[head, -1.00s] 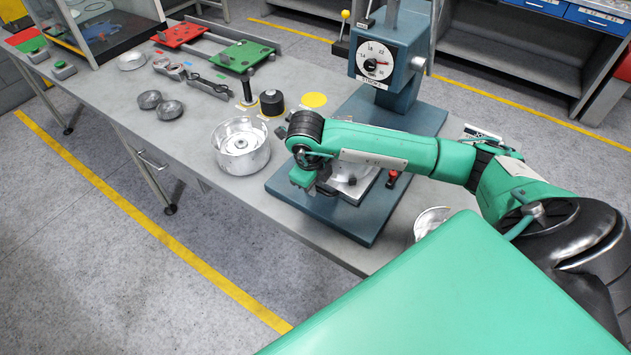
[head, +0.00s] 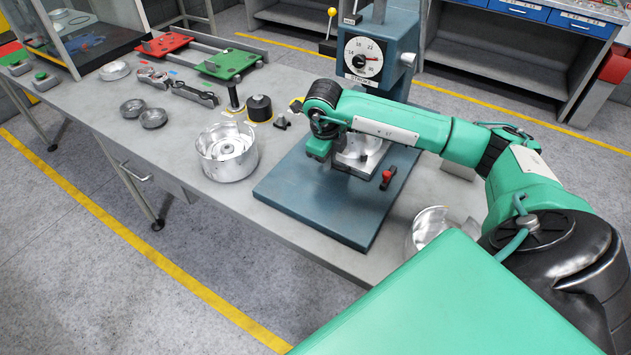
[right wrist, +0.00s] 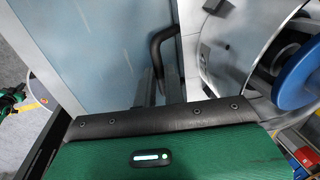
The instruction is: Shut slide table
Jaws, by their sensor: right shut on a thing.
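The slide table (head: 358,160) is a bright metal plate on the blue-grey base of the press (head: 320,205), below the press column. My right gripper (head: 318,152) is at its left side in the head view, pointing down. In the right wrist view a black bent handle (right wrist: 160,42) stands just ahead of my right gripper (right wrist: 158,92), beside the metal plate. The gripper is shut on this handle; the fingertips are mostly hidden. A round metal part with a blue disc (right wrist: 297,77) shows at the right there. My left gripper is out of view.
A red-handled clamp (head: 387,178) is at the slide table's right. A silver housing (head: 227,152) stands left of the base, with a black cylinder (head: 259,108) behind it. A metal bowl (head: 428,228) lies to the right. The base's front part is clear.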

